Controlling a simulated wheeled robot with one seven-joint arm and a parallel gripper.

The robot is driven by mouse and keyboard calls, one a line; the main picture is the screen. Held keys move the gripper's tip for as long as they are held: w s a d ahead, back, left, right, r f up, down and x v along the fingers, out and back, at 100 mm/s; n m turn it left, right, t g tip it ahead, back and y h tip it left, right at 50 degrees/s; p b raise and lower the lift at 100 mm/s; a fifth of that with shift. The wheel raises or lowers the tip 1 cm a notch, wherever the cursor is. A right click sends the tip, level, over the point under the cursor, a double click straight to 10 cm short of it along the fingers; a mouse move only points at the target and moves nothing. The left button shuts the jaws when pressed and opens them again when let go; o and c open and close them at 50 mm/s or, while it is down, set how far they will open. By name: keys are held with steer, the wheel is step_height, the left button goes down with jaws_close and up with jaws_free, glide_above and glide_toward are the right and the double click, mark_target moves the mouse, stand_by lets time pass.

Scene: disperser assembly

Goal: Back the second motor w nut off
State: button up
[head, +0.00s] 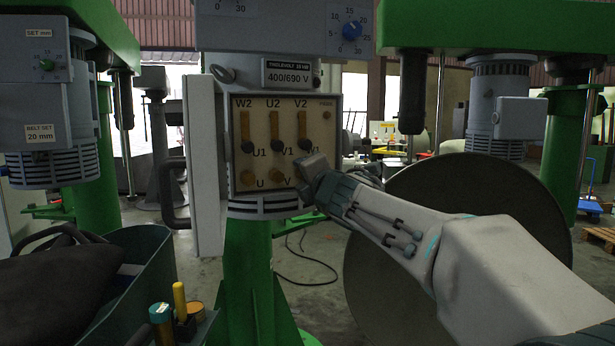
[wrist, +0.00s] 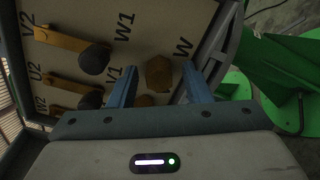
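The second motor's open terminal box (head: 286,110) faces me in the head view, with a pale board carrying labels and brass parts. The brass W nut (wrist: 159,73) shows in the wrist view beside the letter W; in the head view my arm hides it. My gripper (wrist: 160,84) is open, one blue finger on each side of the W nut, with visible gaps to it. In the head view my gripper (head: 308,180) is at the board's lower right corner. The brass U nut (head: 247,178) and V nut (head: 277,177) sit left of it.
Three brass link bars (head: 274,126) with dark nuts are above the lower row. The box's open door (head: 204,165) stands at the left. A green bin (head: 140,270) and a small holder with a yellow-handled tool (head: 180,300) are lower left.

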steer(key=shift+s, duration=0.1)
steer(key=p+v, duration=0.1)
steer(key=v, duration=1.2)
steer(key=shift+s+d+p, duration=0.15)
steer(key=shift+s+p, duration=0.15)
steer(key=shift+p, duration=0.05)
